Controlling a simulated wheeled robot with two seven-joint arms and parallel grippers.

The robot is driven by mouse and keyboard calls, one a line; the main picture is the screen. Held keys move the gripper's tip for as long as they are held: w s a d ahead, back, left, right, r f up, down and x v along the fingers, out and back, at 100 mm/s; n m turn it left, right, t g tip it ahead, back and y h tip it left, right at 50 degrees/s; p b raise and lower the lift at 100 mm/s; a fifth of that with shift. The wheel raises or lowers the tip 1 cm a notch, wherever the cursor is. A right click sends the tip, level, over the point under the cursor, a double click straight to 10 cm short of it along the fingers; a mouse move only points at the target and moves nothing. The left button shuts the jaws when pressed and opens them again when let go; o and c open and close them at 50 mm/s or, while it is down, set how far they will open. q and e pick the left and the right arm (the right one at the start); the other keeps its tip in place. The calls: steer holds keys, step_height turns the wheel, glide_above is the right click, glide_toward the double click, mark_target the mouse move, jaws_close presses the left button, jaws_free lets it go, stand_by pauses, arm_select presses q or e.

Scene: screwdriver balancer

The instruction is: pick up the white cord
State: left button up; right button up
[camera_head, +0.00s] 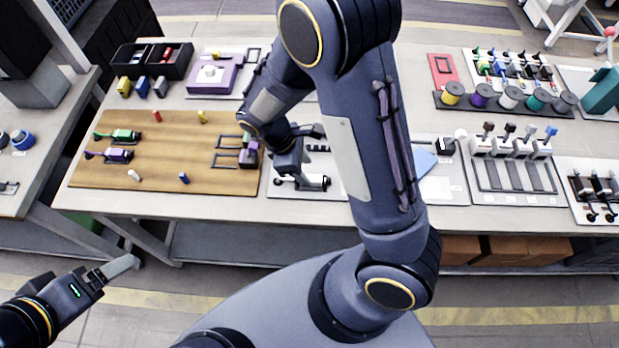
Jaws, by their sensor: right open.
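I cannot pick out the white cord for certain. A white spool (510,97) stands in a row of coloured spools at the back right. It may carry the cord, but strands are too small to tell. My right gripper (289,176) points down over the middle of the table, left of the spools and well apart from them. It is open, close above a pale mat with a small dark and grey device (313,183); contact cannot be told. My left gripper (116,269) hangs low at the left, clear of the table; its jaw gap cannot be made out.
A wooden board (90,175) with small coloured parts lies at left. A black bin (125,57) and a purple fixture (205,73) stand behind it. Racks of small tools (515,170) fill the right side. My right arm hides part of the table's middle.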

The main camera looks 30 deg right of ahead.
mark_target(313, 178)
steer(key=shift+x, duration=2)
steer(key=shift+r, duration=0.1)
steer(key=c, duration=1)
steer(key=shift+r, duration=0.3)
step_height(313, 178, up, 2)
steer(key=shift+a+r, duration=0.1)
steer(key=shift+s+a+r+b, duration=0.5)
steer(key=shift+s+a+r, duration=0.7)
steer(key=shift+s, duration=0.8)
steer(key=shift+s+a+r+b, duration=0.45)
steer(key=shift+s+a+r, duration=0.75)
steer(key=shift+s, duration=0.8)
steer(key=shift+s+a+r+b, duration=0.5)
steer(key=shift+s+a+r, duration=0.7)
steer(key=shift+s, duration=0.8)
